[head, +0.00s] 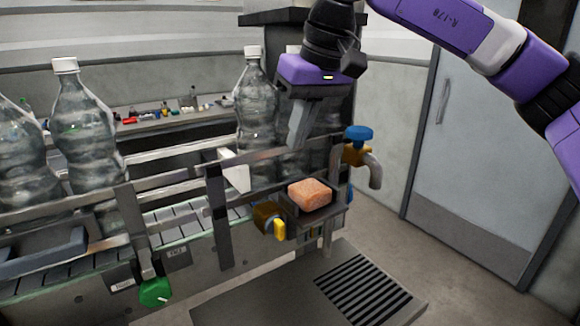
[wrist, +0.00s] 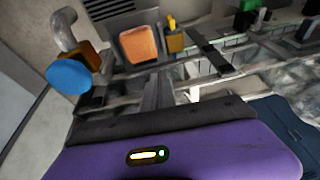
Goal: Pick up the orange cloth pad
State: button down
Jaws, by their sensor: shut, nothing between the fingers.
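The orange cloth pad (head: 310,193) lies on a small dark tray (head: 318,214) at the end of the conveyor in the head view. It also shows in the wrist view (wrist: 139,45), near the top. My gripper (head: 297,140) is above the pad and a little to its left in the head view, pointing down. Its fingers are shut together with nothing between them, clear of the pad. In the wrist view the shut fingers (wrist: 156,92) show below the pad.
A tap with a blue knob (head: 358,132) stands right of the tray. A yellow-handled valve (head: 279,229) is at its left. Rails and several clear bottles (head: 85,130) line the conveyor. A floor grate (head: 362,290) lies below. A grey door (head: 480,150) is at right.

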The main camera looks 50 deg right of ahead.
aim_at(304, 186)
jog(key=shift+h, duration=0.4)
jog(key=b+x, duration=0.2)
jog(key=x, duration=0.1)
jog(key=d+b+x, duration=0.1)
jog(key=b+x, duration=0.1)
jog(key=x, duration=0.1)
jog(key=b+x, duration=0.2)
jog(key=x, duration=0.1)
jog(key=shift+d+f, duration=0.15)
jog(key=shift+d, duration=0.2)
jog(key=shift+s, duration=0.1)
jog(key=shift+s+a, duration=0.1)
jog(key=shift+s, duration=0.25)
jog(key=shift+s+a+b, duration=0.2)
jog(key=shift+s, duration=0.5)
jog(key=shift+s+a+b, duration=0.15)
jog(key=shift+s+a, duration=0.05)
jog(key=shift+s, duration=0.5)
